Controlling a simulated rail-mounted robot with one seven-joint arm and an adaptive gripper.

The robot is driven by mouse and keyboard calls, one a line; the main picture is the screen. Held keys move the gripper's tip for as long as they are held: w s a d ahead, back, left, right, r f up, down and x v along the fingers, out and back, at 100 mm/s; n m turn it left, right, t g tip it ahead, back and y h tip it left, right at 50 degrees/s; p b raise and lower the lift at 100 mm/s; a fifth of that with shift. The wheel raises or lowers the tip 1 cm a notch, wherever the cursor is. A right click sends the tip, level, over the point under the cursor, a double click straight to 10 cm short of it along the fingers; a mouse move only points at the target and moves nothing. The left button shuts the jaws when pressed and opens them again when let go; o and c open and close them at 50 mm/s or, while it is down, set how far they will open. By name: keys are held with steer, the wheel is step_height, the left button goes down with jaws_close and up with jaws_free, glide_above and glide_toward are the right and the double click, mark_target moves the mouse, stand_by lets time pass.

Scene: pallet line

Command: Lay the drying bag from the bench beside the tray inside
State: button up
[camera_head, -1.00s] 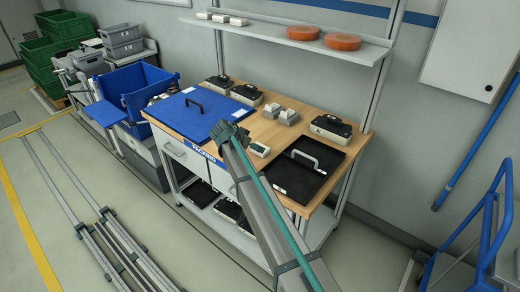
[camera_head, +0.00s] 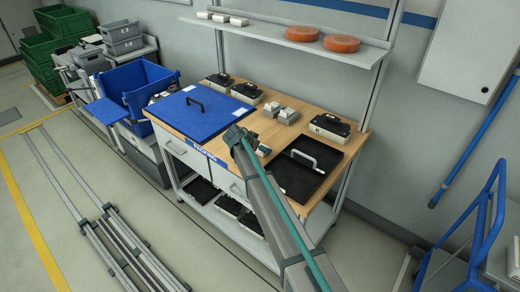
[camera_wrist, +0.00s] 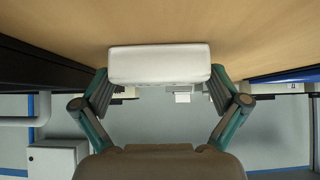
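A white, rounded block-like thing (camera_wrist: 158,64) lies at the bench top in the wrist view, between my fingertips. I cannot tell for sure that it is the drying bag. My gripper (camera_wrist: 160,82) is open, with one finger at each side of it; whether they touch it is unclear. In the head view my gripper (camera_head: 243,139) is low over the bench, between the blue flat panel with a handle (camera_head: 198,118) and the black tray-like piece with a handle (camera_head: 285,181). A small white piece with a dark face (camera_head: 263,150) shows just right of it, partly hidden.
The wooden bench top (camera_head: 270,100) also bears grey-white blocks (camera_head: 288,116) and black-topped cases (camera_head: 329,127). A shelf (camera_head: 290,33) with orange discs hangs above. A blue crate (camera_head: 140,88) stands left of the bench. A blue handcart (camera_head: 480,225) is at right.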

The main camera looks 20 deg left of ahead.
steer(key=c, duration=0.8)
steer(key=shift+r, duration=0.1)
